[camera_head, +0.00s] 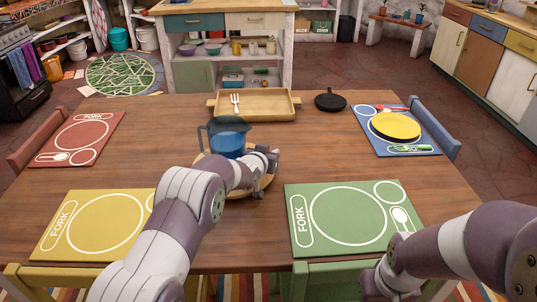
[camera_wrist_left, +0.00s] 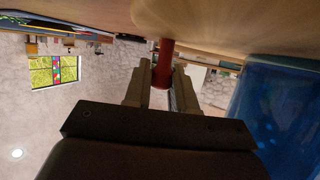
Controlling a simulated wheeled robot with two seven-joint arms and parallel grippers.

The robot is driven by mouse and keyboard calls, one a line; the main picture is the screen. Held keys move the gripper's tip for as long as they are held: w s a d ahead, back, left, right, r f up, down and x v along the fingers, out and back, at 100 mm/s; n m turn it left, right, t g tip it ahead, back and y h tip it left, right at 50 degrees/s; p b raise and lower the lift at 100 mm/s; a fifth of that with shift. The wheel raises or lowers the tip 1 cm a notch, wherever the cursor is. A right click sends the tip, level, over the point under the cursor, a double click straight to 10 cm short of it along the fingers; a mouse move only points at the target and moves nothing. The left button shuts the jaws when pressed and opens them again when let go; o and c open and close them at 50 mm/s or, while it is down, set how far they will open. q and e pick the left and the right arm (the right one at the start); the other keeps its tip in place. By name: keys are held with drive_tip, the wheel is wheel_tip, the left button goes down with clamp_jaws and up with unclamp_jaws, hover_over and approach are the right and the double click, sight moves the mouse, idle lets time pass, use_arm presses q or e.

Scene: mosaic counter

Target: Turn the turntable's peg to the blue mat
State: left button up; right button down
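The round wooden turntable (camera_head: 263,183) sits mid-table, partly hidden by my left arm. A transparent blue pitcher (camera_head: 228,143) stands on it, also at the right of the left wrist view (camera_wrist_left: 275,110). The turntable's red peg (camera_wrist_left: 163,62) is between the fingers of my left gripper (camera_wrist_left: 162,75), with no clear gap on either side; it looks shut on the peg. In the head view my left gripper (camera_head: 268,160) is at the turntable's right edge. The blue mat (camera_head: 424,136) lies at the far right. My right gripper (camera_head: 378,283) is low by the front edge, its fingers unclear.
A yellow plate (camera_head: 396,126) and cutlery lie on the blue mat. Red (camera_head: 52,151), yellow (camera_head: 78,247) and green (camera_head: 357,243) mats lie around the turntable. A wooden tray (camera_head: 268,105) with a fork and a black pan (camera_head: 330,101) are at the back.

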use_arm(q)
drive_tip(key=shift+o, duration=1.4)
drive_tip(key=shift+w+d, duration=0.1)
drive_tip(key=shift+d, duration=0.15)
drive_tip(key=shift+a, duration=0.1)
drive_tip(key=shift+s+a, duration=0.1)
drive_tip(key=shift+s, duration=0.1)
drive_tip(key=v, duration=1.2)
drive_tip(key=shift+r+p, duration=0.2)
drive_tip(key=shift+p, duration=0.25)
drive_tip(key=shift+s, duration=0.1)
